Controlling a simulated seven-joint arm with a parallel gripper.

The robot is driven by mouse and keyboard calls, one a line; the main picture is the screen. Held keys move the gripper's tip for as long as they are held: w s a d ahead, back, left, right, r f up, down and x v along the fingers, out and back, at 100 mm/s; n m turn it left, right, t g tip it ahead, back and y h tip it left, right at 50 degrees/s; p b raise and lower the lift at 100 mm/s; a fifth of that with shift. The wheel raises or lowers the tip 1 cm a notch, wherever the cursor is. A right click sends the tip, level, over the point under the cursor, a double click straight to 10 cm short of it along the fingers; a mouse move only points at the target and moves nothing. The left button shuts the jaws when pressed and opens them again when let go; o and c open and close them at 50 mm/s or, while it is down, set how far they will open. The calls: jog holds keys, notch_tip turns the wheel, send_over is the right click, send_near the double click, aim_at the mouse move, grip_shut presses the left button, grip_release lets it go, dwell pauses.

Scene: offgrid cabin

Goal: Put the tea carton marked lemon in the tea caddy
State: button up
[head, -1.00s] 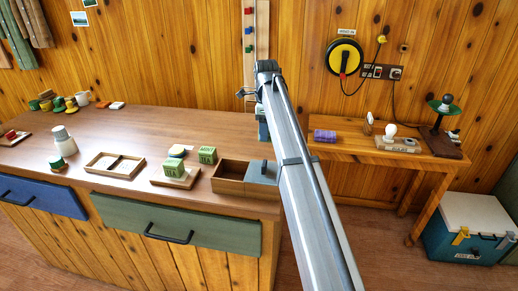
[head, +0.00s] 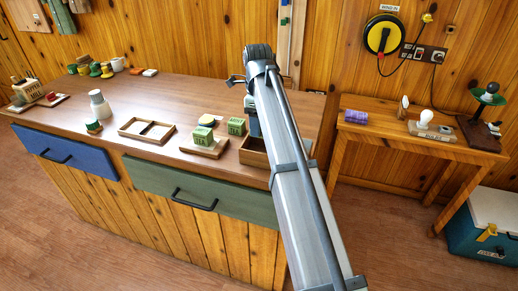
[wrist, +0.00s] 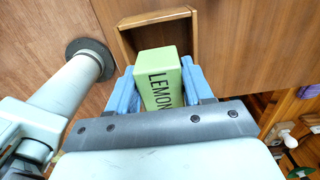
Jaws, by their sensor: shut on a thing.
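The lemon tea carton (wrist: 162,80), light green with dark LEMON lettering, is between the blue fingers of my gripper (wrist: 160,88) in the wrist view. My gripper is shut on it. The tea caddy looks to be the open wooden box (head: 252,153) at the counter's right front; its right part is hidden behind my arm. In the wrist view a wooden-walled box (wrist: 195,40) lies just beyond the carton. The carton appears above or near it; the height gap cannot be told. In the head view my gripper (head: 252,118) is mostly hidden behind my arm.
A green carton marked MINT (head: 236,126) stands left of the caddy. Beside it a wooden tray (head: 212,152) holds another green carton (head: 203,136). A shallow divided tray (head: 135,134) and a white bottle (head: 100,106) stand further left.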

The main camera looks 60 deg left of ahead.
jog(key=shift+f, duration=4.25)
jog(key=shift+f, duration=0.1)
jog(key=o, duration=0.7)
jog(key=shift+o, duration=0.2)
notch_tip(320, 180, up, 12)
jog(key=shift+r, duration=0.1)
jog(key=shift+o, duration=0.5)
